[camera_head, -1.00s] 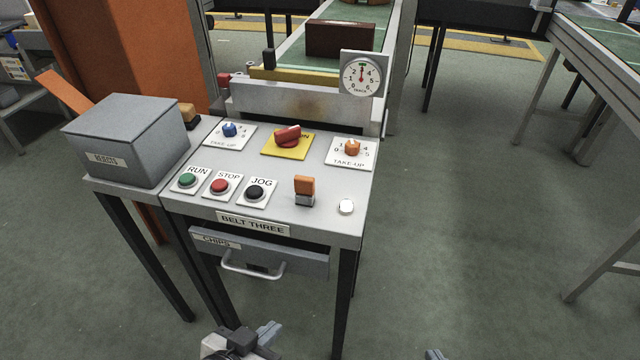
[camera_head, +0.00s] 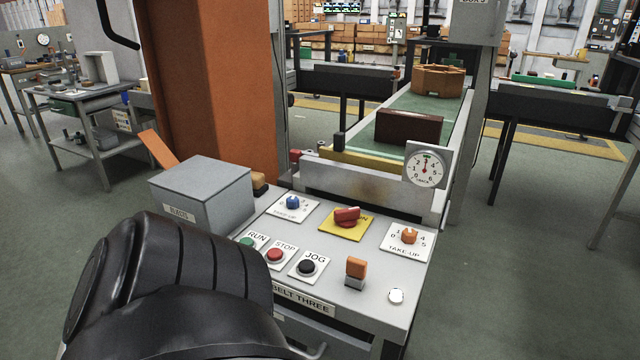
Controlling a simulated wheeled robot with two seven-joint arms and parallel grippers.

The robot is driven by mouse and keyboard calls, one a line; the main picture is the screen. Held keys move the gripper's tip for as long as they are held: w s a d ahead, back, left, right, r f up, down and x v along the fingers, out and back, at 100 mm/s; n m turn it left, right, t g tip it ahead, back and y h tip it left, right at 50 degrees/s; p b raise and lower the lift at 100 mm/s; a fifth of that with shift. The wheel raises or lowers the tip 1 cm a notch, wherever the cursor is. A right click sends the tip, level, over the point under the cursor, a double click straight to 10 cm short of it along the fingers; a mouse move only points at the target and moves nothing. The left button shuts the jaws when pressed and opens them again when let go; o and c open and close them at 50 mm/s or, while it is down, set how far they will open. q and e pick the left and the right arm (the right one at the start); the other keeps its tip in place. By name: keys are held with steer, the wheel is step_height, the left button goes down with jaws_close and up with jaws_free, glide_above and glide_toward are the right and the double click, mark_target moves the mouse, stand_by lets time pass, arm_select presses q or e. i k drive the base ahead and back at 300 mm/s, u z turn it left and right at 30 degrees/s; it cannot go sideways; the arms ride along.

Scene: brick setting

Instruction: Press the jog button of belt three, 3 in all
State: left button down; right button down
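The black jog button (camera_head: 306,266) sits on a white plate marked JOG on the grey control desk (camera_head: 345,283). The desk's front label (camera_head: 303,299) reads BELT THREE, partly covered. To the left of jog are the red stop button (camera_head: 275,255) and the green run button (camera_head: 247,243), which is partly hidden. A large black padded part, seemingly my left arm, fills the lower left and covers the desk's front left corner. Neither gripper's fingers are in view.
A grey lidded box (camera_head: 203,192) stands left of the buttons. An orange-topped switch (camera_head: 355,271), a red rotary switch (camera_head: 347,215), and blue (camera_head: 292,202) and orange (camera_head: 409,236) take-up knobs share the desk. A dial gauge (camera_head: 427,168) stands at the back right, beside the belt (camera_head: 400,129).

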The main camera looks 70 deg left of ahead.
mark_target(305, 266)
steer(key=k, duration=0.65)
steer(key=u, duration=0.85)
steer(key=i, duration=0.5)
